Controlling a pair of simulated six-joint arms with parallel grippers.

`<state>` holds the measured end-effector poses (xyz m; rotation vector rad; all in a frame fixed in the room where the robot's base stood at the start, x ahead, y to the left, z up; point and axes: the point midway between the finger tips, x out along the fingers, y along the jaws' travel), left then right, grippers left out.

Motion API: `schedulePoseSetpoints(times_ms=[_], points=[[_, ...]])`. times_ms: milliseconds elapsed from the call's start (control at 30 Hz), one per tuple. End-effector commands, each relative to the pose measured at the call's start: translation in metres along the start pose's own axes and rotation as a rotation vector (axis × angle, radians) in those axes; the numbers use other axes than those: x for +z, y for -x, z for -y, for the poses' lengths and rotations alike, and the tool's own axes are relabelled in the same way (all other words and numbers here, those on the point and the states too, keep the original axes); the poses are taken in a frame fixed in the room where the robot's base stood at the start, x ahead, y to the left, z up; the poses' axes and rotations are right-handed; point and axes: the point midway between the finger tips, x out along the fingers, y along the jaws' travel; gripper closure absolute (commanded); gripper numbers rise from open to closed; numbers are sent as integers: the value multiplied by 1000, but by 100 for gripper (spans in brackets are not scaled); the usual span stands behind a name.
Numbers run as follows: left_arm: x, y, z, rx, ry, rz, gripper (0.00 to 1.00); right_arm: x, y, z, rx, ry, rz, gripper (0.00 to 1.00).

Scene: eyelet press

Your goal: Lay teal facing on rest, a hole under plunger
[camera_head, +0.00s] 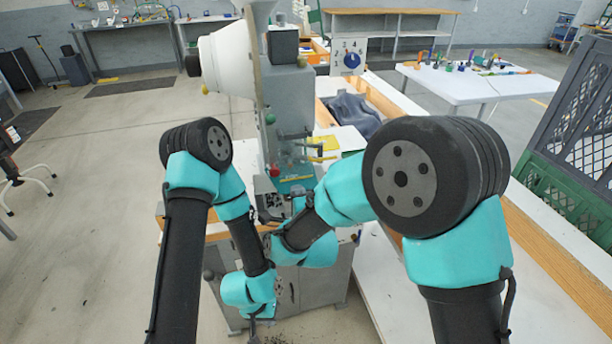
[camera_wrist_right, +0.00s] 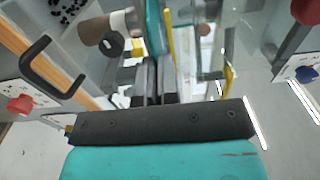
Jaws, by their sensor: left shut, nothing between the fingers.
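The press (camera_head: 288,95) stands at the centre of the head view. A teal piece with a yellow line (camera_head: 296,186) shows low on its front; I cannot tell whether it is the facing or part of the press. My right gripper (camera_head: 266,216) is in front of the press, small and partly hidden. In the right wrist view its dark fingers (camera_wrist_right: 155,80) are close together, with a teal strip (camera_wrist_right: 154,28) just beyond their tips; a grip on it is not clear. My left gripper (camera_head: 253,338) is low, at the bottom edge, shut and empty. The rest, the plunger tip and any hole cannot be made out.
A control box with a blue knob (camera_head: 352,60) stands behind the press. A bin with dark cloth (camera_head: 355,112) is to its right. A white table with small coloured items (camera_head: 480,80) and a dark crate (camera_head: 580,110) are further right. Open floor lies left.

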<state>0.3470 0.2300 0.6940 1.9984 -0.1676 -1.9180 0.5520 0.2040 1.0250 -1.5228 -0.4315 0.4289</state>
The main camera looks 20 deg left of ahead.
Motion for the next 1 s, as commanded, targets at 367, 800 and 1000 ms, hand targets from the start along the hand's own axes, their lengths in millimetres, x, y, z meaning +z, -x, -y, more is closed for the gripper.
schedulePoseSetpoints(times_ms=[367, 800, 1000], points=[[-4, -3, -6, 1, -16, -3, 100, 30, 5, -2, 8, 27, 64, 100], [-4, -3, -6, 1, -16, -3, 100, 30, 5, -2, 8, 28, 64, 100], [-4, -3, -6, 1, -16, -3, 100, 30, 5, -2, 8, 28, 64, 85]])
